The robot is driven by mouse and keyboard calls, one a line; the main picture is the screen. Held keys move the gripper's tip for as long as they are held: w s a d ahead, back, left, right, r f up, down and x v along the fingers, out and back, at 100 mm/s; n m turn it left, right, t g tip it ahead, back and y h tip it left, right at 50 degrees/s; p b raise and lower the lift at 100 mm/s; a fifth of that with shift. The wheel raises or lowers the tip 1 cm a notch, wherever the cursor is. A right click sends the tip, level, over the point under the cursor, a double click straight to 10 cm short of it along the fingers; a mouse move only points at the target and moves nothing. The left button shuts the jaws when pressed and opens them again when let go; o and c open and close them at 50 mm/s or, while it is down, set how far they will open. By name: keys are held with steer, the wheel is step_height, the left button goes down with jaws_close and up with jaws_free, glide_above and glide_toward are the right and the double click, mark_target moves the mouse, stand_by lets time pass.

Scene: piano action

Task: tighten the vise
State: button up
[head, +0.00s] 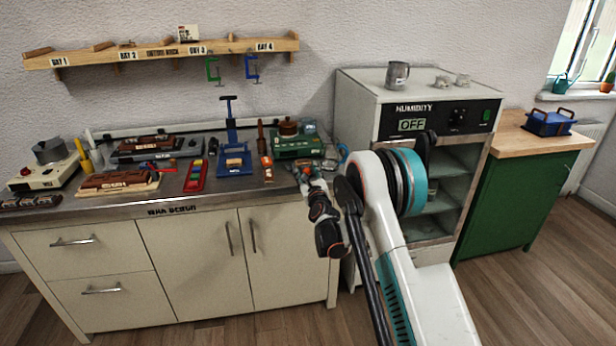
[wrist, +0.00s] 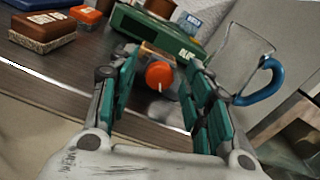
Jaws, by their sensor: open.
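A blue metal device (head: 235,162) with a tall post and a crossbar on top stands on the workbench in the head view. A pale block sits at its base. It looks most like a vise or press, but I cannot tell which, nor how tight it is. My gripper (head: 306,172) is to its right, at the bench's right end. In the wrist view my gripper (wrist: 162,72) is open and empty. An orange knob (wrist: 159,75) on the green glue unit (wrist: 150,35) shows between the fingers, beyond them. No contact is visible. The blue device is not recognisable in the wrist view.
The green glue unit also shows in the head view (head: 290,149). A clear jug (wrist: 238,60) with a blue handle stands right of my fingers. A humidity cabinet (head: 360,105) stands right of the workbench (head: 170,198). Tools and wooden parts crowd the bench top.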

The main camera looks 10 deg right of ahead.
steer(key=c, duration=1.1)
steer(key=shift+o, duration=0.2)
steer(key=shift+m+b, duration=0.45)
steer(key=shift+m, duration=1.85)
steer(key=o, duration=1.1)
steer(key=shift+c, duration=0.2)
steer(key=s, duration=1.2)
